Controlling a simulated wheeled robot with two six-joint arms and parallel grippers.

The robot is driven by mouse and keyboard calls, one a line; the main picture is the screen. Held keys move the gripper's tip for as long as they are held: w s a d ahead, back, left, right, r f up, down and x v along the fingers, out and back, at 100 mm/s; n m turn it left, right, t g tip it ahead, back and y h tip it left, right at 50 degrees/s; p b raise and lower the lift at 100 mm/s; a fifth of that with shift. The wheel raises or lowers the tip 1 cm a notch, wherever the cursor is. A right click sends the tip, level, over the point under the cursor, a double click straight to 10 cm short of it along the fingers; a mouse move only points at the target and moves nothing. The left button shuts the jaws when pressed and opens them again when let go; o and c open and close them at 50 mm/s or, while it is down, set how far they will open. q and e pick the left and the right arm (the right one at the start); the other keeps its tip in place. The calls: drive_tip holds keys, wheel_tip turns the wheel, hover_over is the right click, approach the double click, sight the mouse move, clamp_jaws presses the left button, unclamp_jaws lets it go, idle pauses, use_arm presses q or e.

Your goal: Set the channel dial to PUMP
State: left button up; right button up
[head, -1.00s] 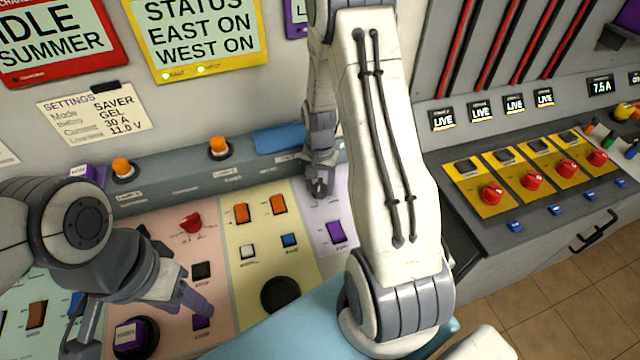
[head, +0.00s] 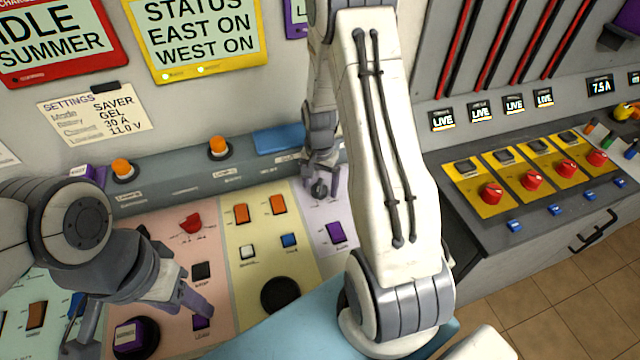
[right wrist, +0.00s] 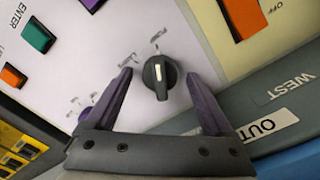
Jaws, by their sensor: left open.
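The channel dial is a black round knob (right wrist: 160,76) with a white pointer line, on the pale lilac panel. In the right wrist view the line points up towards a small label that seems to begin with P; the other labels, to the left, are too small to read. The knob also shows in the head view (head: 319,188). My right gripper (right wrist: 165,84) is open, with one purple finger on each side of the knob and gaps between. My left gripper (head: 145,318) is open above the pink panel, away from the dial.
A purple switch (head: 336,232) lies just below the dial on the same panel. Orange switches (head: 241,213) and a red knob (head: 191,223) are to the left. The raised grey ledge (head: 180,187) runs behind. My right arm hides the panel's right part.

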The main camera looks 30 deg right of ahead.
sight(319, 185)
wheel_tip(319, 185, up, 10)
drive_tip(key=b, duration=0.1)
drive_tip(key=shift+r, duration=0.25)
drive_tip(key=shift+a, duration=0.1)
idle(0.6)
